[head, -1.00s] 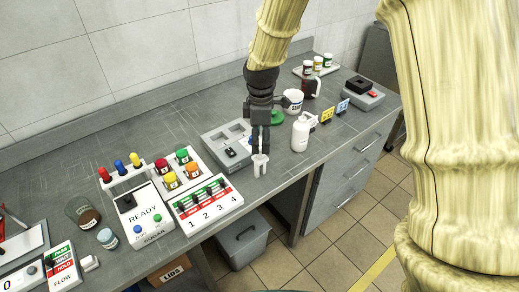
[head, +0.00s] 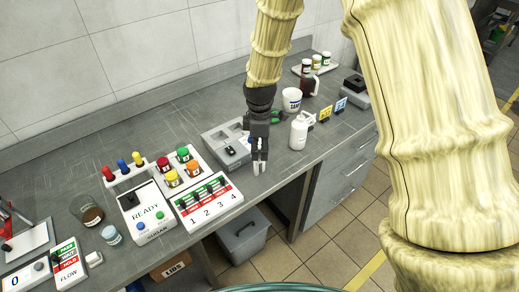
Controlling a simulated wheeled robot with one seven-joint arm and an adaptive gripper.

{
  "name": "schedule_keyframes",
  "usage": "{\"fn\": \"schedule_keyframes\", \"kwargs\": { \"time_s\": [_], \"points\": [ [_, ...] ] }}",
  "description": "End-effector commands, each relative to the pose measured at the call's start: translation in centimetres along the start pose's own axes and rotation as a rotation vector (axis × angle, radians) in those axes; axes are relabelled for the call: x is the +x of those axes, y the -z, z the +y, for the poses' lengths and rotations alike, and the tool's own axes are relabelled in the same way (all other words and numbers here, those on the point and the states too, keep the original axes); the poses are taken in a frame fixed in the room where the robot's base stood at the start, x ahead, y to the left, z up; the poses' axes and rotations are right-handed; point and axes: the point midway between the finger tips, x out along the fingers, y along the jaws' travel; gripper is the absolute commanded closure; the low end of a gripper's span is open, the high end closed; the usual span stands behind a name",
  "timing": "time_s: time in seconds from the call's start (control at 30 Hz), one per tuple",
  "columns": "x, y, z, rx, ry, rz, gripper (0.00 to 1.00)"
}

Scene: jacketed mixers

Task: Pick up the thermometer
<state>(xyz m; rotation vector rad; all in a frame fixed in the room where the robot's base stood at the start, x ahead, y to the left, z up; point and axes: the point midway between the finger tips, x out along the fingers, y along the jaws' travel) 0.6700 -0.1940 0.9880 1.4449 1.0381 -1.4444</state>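I cannot make out the thermometer for certain. A grey tray with recesses (head: 216,133) lies on the bench, and a small black item (head: 230,150) lies in its front part; its kind is too small to tell. My gripper (head: 260,170) points down just right of this tray, near the bench's front edge. Its two pale-tipped fingers stand a little apart, and I see nothing between them. My gripper and wrist hide part of the tray's right side.
A white bottle (head: 299,133) stands close right of my gripper. A white tub (head: 291,101), a dark jug (head: 309,87) and small yellow and blue signs stand behind. A numbered switch panel (head: 208,202) and a READY box (head: 146,215) lie to the left. A bin (head: 243,236) stands below.

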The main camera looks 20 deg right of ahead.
Motion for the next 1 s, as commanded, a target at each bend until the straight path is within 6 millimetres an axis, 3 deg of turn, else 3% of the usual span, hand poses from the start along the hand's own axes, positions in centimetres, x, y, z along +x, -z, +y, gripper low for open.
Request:
{"fn": "schedule_keyframes", "kwargs": {
  "time_s": [0.1, 0.57, 0.77, 1.0],
  "points": [
    [0.0, 0.0, 0.0, 0.0, 0.0, 0.0, 0.81],
    [-0.7, 0.0, 0.1, 0.0, -0.002, 0.001, 0.81],
    [-2.9, 0.0, 0.1, 0.001, -0.004, 0.002, 0.81],
    [-7.4, 0.1, 0.1, 0.001, -0.004, 0.003, 0.81]
  ]
}}
